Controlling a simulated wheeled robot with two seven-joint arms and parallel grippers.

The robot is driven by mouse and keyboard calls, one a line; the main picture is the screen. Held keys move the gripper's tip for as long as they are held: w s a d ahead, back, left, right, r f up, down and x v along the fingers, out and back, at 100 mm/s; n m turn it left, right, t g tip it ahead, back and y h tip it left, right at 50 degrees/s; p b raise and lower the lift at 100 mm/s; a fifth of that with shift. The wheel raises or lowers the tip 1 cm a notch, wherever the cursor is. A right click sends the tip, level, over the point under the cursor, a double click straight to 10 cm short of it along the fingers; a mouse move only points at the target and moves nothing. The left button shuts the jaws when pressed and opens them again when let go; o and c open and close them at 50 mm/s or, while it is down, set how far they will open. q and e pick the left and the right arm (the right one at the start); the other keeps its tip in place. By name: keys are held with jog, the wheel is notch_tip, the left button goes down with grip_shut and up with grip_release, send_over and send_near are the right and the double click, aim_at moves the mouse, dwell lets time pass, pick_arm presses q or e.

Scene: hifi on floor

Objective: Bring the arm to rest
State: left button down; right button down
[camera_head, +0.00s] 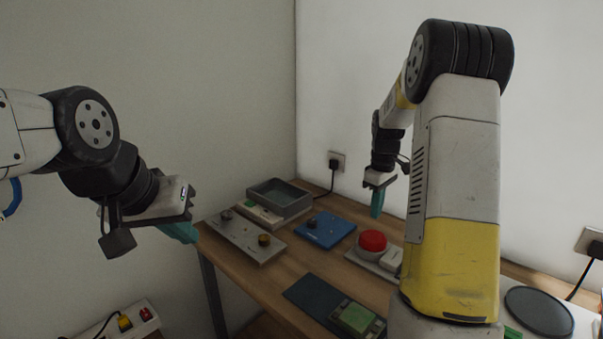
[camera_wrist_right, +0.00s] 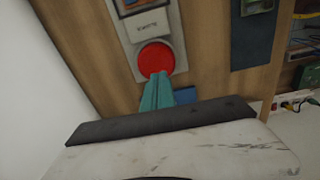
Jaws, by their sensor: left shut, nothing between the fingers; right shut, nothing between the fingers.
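My left gripper (camera_head: 181,232) has teal fingers and hangs in the air at the left, beside the table's left end. It is shut and empty. My right arm's yellow and white link hides part of the table.
The wooden table (camera_head: 262,284) bears a red button (camera_head: 372,241), a blue panel (camera_head: 325,230), a grey panel with knobs (camera_head: 240,238), a grey tray (camera_head: 280,207), a dark pad (camera_head: 316,295) and a round dark disc (camera_head: 539,311). A power strip (camera_head: 128,322) is at lower left. Walls stand behind.

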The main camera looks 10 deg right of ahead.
jog(key=s+a+r+m+t+y, duration=0.1)
jog(key=s+a+r+m+t, duration=0.1)
jog(key=s+a+r, duration=0.3)
jog(key=s+a+r+m+t, duration=0.15)
jog(key=s+a+r, duration=0.25)
jog(key=s+r, duration=0.4)
jog(key=s+a+m+t, duration=0.1)
jog(key=s+a+m, duration=0.1)
jog(key=s, duration=0.5)
jog(key=s+a+r+m+t+y, duration=0.1)
jog(key=s+a+m, duration=0.1)
jog(key=s, duration=0.5)
jog(key=shift+a+r, duration=0.15)
jog(key=shift+a, duration=0.7)
